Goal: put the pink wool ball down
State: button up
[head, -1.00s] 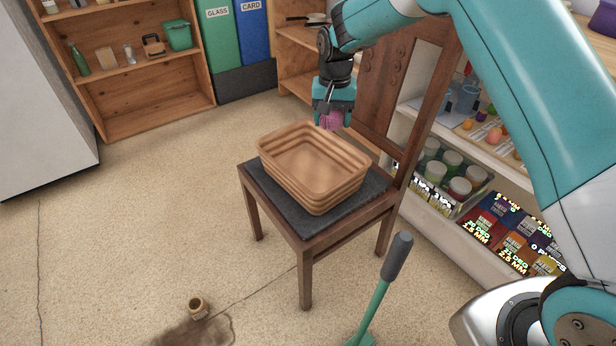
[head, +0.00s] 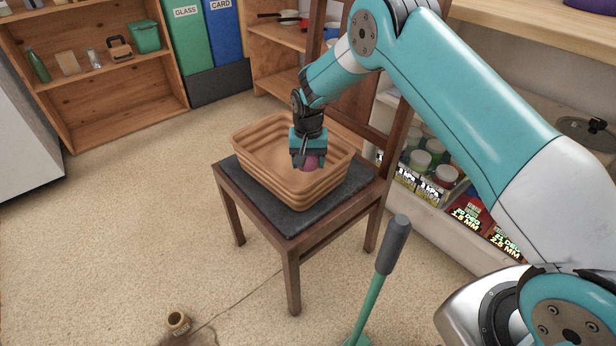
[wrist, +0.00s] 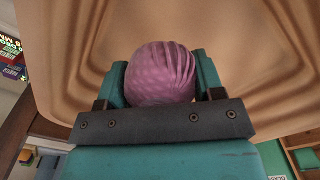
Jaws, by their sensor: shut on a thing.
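The pink wool ball (head: 309,163) is held between the fingers of my gripper (head: 308,158), which is shut on it. In the wrist view the ball (wrist: 160,73) sits between the two teal fingers, with the tan inside of the basket behind it. A tan ribbed basket (head: 290,187) stands on the dark cushion of a wooden chair. In the head view my gripper and the ball are over the basket, toward its right side. I cannot tell how high the ball is above the basket floor.
The wooden chair (head: 292,262) has its backrest behind the basket on the right. A green-handled tool with a grey grip (head: 393,245) stands in front. A small jar (head: 178,322) lies on the floor by a dark spill. Shelves with jars (head: 421,160) stand at right.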

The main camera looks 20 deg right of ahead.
aim_at(308, 181)
jog(key=shift+f+b, duration=0.45)
jog(key=shift+f, duration=2)
jog(key=shift+f, duration=0.15)
jog(key=o, duration=0.9)
